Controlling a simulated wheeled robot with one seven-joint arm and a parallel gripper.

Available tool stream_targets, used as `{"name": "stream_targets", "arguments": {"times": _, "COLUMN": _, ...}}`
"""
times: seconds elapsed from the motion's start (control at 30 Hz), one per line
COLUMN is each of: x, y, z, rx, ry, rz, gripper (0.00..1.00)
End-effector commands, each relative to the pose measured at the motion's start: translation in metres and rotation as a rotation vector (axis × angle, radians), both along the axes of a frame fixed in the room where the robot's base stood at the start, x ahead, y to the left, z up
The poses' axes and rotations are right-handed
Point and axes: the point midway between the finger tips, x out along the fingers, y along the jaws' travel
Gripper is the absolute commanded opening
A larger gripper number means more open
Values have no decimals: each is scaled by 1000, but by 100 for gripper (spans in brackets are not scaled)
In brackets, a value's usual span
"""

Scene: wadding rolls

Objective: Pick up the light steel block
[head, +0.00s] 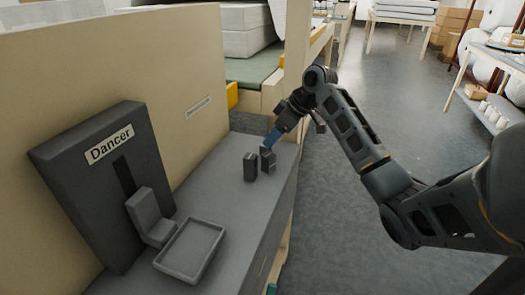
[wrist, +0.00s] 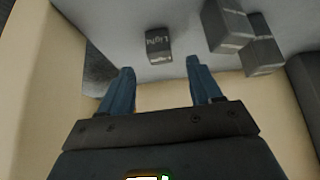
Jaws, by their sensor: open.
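The light steel block (wrist: 159,46) is small and dark grey, with the word "Light" on its face. In the wrist view it lies just beyond my fingertips, in line with the gap between them. My gripper (wrist: 160,68) is open and empty, with one blue finger to each side of that gap. In the head view my gripper (head: 269,143) is low over the grey bench top, tilted downward. Two dark blocks show by it there; I cannot read their labels, and the light block may be hidden behind the fingers.
A taller block (wrist: 228,25) and another block (wrist: 262,55) stand close together right of the light block. The Dancer stand (head: 105,180) and a shallow grey tray (head: 190,250) are nearer on the bench. A cream panel (head: 150,75) runs along the bench's back.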

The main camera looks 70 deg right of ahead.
Motion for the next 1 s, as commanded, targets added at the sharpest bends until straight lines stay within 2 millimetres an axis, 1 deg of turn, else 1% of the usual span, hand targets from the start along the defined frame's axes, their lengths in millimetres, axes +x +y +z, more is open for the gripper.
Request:
{"name": "stream_targets", "arguments": {"times": 0.3, "x": 21, "y": 3, "z": -36, "rx": 1, "ry": 1, "rz": 1, "gripper": 64}}
{"name": "stream_targets", "arguments": {"times": 0.4, "x": 26, "y": 3, "z": -44, "rx": 0, "ry": 1, "rz": 0, "gripper": 64}}
{"name": "stream_targets", "arguments": {"times": 0.67, "x": 28, "y": 3, "z": -46, "rx": -1, "ry": -1, "rz": -1, "gripper": 64}}
{"name": "stream_targets", "arguments": {"times": 0.7, "x": 28, "y": 3, "z": -46, "rx": -1, "ry": -1, "rz": -1, "gripper": 63}}
{"name": "stream_targets", "arguments": {"times": 0.77, "x": 28, "y": 3, "z": -46, "rx": -1, "ry": -1, "rz": -1, "gripper": 57}}
{"name": "stream_targets", "arguments": {"times": 1.0, "x": 28, "y": 3, "z": -46, "rx": -1, "ry": -1, "rz": -1, "gripper": 34}}
